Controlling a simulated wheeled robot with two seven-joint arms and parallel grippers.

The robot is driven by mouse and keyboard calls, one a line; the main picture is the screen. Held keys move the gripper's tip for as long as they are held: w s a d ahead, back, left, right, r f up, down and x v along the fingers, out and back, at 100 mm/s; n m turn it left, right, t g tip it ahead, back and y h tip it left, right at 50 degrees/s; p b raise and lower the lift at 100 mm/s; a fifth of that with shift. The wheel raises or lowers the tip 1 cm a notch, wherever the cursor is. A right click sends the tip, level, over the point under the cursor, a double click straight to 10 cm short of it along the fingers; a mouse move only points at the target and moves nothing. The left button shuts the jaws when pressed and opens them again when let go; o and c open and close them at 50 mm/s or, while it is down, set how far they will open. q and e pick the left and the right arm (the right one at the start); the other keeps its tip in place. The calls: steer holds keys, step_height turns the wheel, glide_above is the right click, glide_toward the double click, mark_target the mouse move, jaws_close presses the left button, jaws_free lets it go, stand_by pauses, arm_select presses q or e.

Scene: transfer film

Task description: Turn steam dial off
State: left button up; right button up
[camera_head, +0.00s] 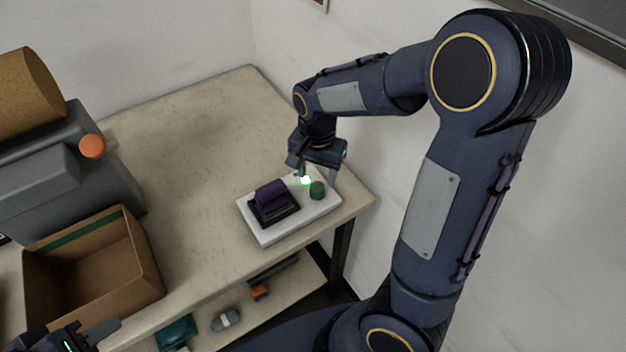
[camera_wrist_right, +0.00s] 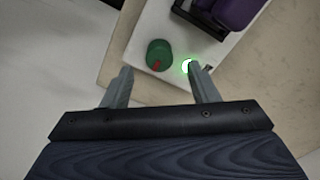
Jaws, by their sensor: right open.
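The steam dial (camera_head: 317,190) is a small green knob on the right end of a white base (camera_head: 262,236). In the right wrist view the dial (camera_wrist_right: 159,55) shows a red mark on its top. A lit green-white lamp (camera_head: 305,180) sits beside it, and the lamp (camera_wrist_right: 187,66) also shows in the right wrist view. My right gripper (camera_head: 318,172) is open above the dial; in the right wrist view its fingers (camera_wrist_right: 160,88) are spread, with the dial ahead between them, apparently untouched. My left gripper (camera_head: 92,334) is at the bottom left corner, mostly cut off.
A purple block in a black holder (camera_head: 272,201) stands on the white base left of the dial. An open cardboard box (camera_head: 135,262) and a grey machine with an orange knob (camera_head: 92,146) stand at the left. The table middle (camera_head: 190,150) is clear. A wall is close on the right.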

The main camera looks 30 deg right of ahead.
mark_target(317, 187)
steer(key=shift+f, duration=2)
steer(key=c, duration=1)
steer(key=shift+o, duration=0.2)
